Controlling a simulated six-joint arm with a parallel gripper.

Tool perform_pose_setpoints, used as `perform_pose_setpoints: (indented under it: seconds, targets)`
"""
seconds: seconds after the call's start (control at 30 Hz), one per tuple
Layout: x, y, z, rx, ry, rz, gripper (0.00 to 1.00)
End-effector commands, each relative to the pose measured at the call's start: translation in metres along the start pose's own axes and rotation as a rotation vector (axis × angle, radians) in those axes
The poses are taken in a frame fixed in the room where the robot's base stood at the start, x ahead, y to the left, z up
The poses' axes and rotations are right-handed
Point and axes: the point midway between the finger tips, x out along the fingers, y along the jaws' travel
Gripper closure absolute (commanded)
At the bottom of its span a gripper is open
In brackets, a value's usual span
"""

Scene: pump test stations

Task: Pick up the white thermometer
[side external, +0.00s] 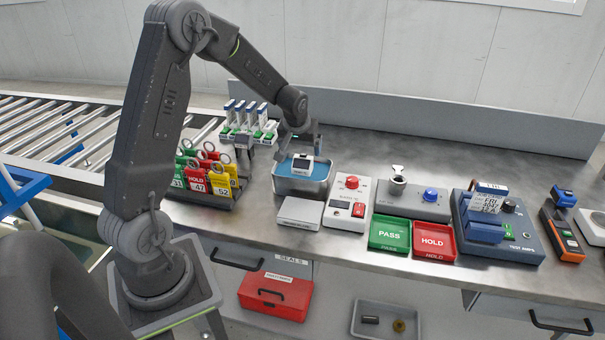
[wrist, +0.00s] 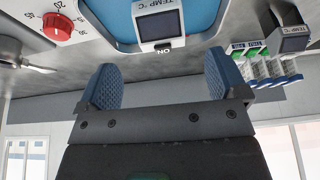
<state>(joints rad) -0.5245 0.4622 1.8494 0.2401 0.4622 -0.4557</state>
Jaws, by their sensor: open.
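The white thermometer (side external: 302,160), with a dark display, stands at the blue-filled metal tray (side external: 302,188) in the side external view. In the wrist view the white thermometer (wrist: 160,24) shows inverted "TEMP °C" and "ON" lettering, just beyond the gap between my fingertips. My gripper (wrist: 162,76) is open, with nothing between its blue pads. In the side external view my gripper (side external: 303,143) is close to the thermometer at the tray's far side; contact cannot be told. A second, dark grey thermometer (wrist: 292,40) is near the strip rack in the wrist view.
The strip rack (side external: 250,125) and tag holder (side external: 208,180) stand left of the tray. A white box with a red knob (side external: 350,198) is to its right, with a white scale (side external: 299,213) in front. Green PASS (side external: 389,234) and red HOLD (side external: 434,241) trays lie further right.

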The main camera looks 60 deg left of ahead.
Motion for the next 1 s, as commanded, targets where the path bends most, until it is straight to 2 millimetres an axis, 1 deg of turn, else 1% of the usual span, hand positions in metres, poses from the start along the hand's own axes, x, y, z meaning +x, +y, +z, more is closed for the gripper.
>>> perform_pose_setpoints:
  seconds: [0.03, 0.1, 0.2, 0.37, 0.6, 0.7, 0.8, 1.0]
  targets:
    - [0.011, 0.000, 0.001, 0.000, -0.005, -0.001, 0.08]
    - [0.021, 0.000, 0.001, 0.000, -0.003, 0.000, 0.08]
    - [0.031, 0.000, 0.001, 0.001, -0.002, 0.000, 0.08]
    - [0.040, 0.000, 0.001, 0.000, -0.002, 0.000, 0.08]
    - [0.075, -0.001, 0.001, 0.001, -0.003, 0.000, 0.08]
    - [0.084, -0.001, 0.001, 0.001, -0.001, 0.002, 0.08]
    - [0.087, -0.001, 0.000, 0.001, 0.000, 0.002, 0.08]
    - [0.087, -0.001, 0.000, 0.001, 0.000, 0.003, 0.09]
